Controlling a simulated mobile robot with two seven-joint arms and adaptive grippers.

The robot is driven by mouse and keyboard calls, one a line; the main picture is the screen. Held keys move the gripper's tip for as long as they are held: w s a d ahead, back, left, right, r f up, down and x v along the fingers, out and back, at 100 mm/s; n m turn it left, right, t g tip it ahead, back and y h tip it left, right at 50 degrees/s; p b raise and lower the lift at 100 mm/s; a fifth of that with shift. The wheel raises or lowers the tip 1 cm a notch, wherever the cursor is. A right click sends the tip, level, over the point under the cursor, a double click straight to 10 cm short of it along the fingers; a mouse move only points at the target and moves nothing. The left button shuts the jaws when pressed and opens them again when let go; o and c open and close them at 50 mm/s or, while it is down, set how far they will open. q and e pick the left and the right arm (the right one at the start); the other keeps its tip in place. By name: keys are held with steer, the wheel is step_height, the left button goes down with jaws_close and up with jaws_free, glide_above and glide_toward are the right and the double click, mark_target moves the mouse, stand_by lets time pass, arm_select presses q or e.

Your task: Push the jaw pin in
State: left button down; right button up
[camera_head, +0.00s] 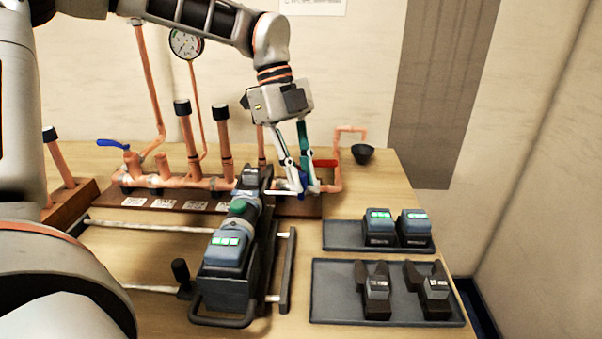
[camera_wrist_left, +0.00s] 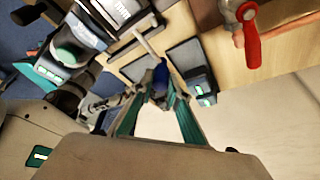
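The pressing tool (camera_head: 228,262) lies lengthwise on the bench, with a green ring or button and a lit battery; it also shows in the left wrist view (camera_wrist_left: 62,72). Its head (camera_head: 252,180) points to the back. My left gripper (camera_head: 305,189) is just right of the head, fingers pointing down and tips close together. A small blue piece, which looks like the jaw pin's head (camera_head: 302,181), sits between the tips; it also shows in the left wrist view (camera_wrist_left: 160,74). The fingers hide the rest of the pin, so its depth cannot be told. My right gripper is not in view.
A copper manifold (camera_head: 180,183) with upright pipes, a gauge (camera_head: 186,43) and a red lever (camera_head: 325,163) stands behind. Right are a battery tray (camera_head: 340,236) and a jaw tray (camera_head: 333,291). A dark cup (camera_head: 362,154) stands at the back right.

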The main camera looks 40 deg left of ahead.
arm_select(q)
steer(key=shift+s+a, duration=0.4)
steer(key=shift+a, duration=0.25)
steer(key=shift+s+a, duration=0.35)
steer(key=shift+a, duration=0.25)
steer(key=c, duration=1.9)
jaws_free()
steer(key=shift+d, duration=0.1)
steer(key=v, duration=1.2)
